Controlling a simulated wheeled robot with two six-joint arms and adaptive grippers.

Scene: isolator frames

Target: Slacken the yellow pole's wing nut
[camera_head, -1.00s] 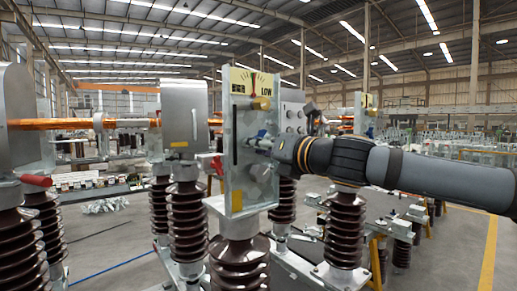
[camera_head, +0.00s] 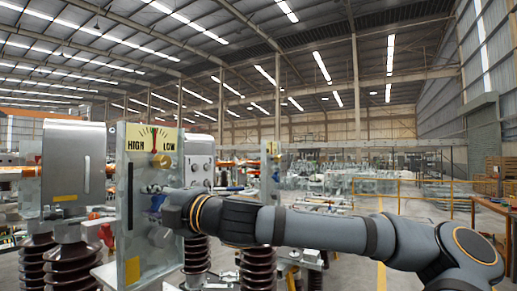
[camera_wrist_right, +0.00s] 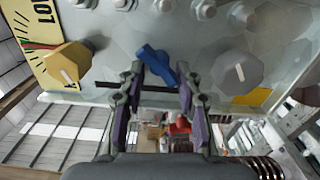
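In the right wrist view, the blue wing nut (camera_wrist_right: 157,65) sits tilted between the yellow knob (camera_wrist_right: 68,67) and a grey knob (camera_wrist_right: 237,70). My right gripper (camera_wrist_right: 160,82) is open, with one finger on each side of the nut and gaps showing. In the head view, the right gripper (camera_head: 169,210) is at the plate and partly covers the nut. My left gripper is out of view.
A grey metal housing (camera_head: 72,180) stands left of the plate. Another grey housing (camera_head: 198,160) is behind it. More ribbed insulators (camera_head: 258,268) stand below my right arm. Open hall floor lies to the right.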

